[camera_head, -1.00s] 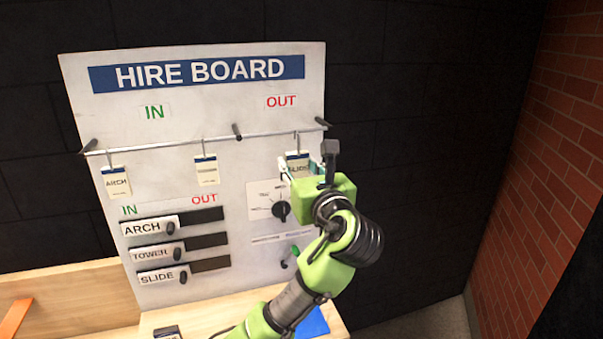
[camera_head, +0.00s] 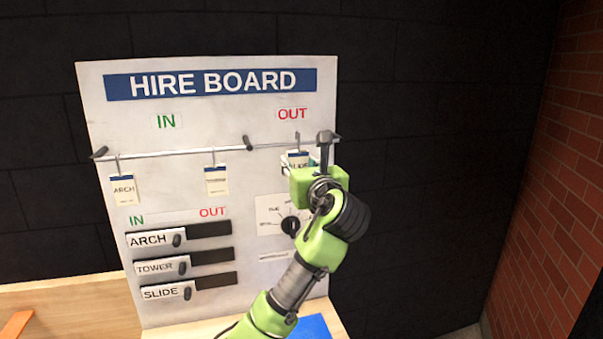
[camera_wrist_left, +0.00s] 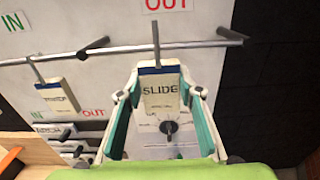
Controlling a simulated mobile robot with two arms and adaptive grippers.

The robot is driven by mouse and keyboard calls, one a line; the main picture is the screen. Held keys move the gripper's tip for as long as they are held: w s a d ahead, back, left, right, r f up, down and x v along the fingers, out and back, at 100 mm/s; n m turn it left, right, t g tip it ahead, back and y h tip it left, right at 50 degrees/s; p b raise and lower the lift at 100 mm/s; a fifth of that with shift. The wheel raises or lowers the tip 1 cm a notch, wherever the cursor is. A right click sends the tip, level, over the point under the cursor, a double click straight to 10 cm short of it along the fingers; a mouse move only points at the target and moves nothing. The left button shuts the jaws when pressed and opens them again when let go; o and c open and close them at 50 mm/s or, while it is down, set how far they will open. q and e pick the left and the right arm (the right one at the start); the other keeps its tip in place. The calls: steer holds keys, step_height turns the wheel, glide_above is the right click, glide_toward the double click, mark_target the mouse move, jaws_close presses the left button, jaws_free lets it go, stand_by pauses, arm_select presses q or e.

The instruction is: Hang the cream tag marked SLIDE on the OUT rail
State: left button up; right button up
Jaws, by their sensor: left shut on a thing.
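The cream SLIDE tag (camera_head: 297,158) has a dark blue top band and a grey hook. My left gripper (camera_head: 302,166) is shut on it, in front of the board below the red OUT label. In the left wrist view the tag (camera_wrist_left: 160,92) is upright between the fingers. Its hook stands up across the OUT rail (camera_wrist_left: 205,45), its top above the bar. I cannot tell whether the hook is over the bar or only in front of it. The OUT rail (camera_head: 270,146) is the part right of the middle peg. My right gripper is out of view.
The ARCH tag (camera_head: 123,189) and another cream tag (camera_head: 217,181) hang on the IN rail (camera_head: 160,154). The middle peg (camera_head: 248,143) divides the rails. A dial (camera_head: 290,225) sits below my gripper, and sliders (camera_head: 158,239) are at lower left.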

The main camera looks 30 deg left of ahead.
arm_select(q)
steer(key=shift+b+x, duration=0.95)
steer(key=shift+x, duration=0.8)
steer(key=shift+f, duration=1.05)
steer(key=o, duration=1.1)
steer(key=shift+o, duration=0.2)
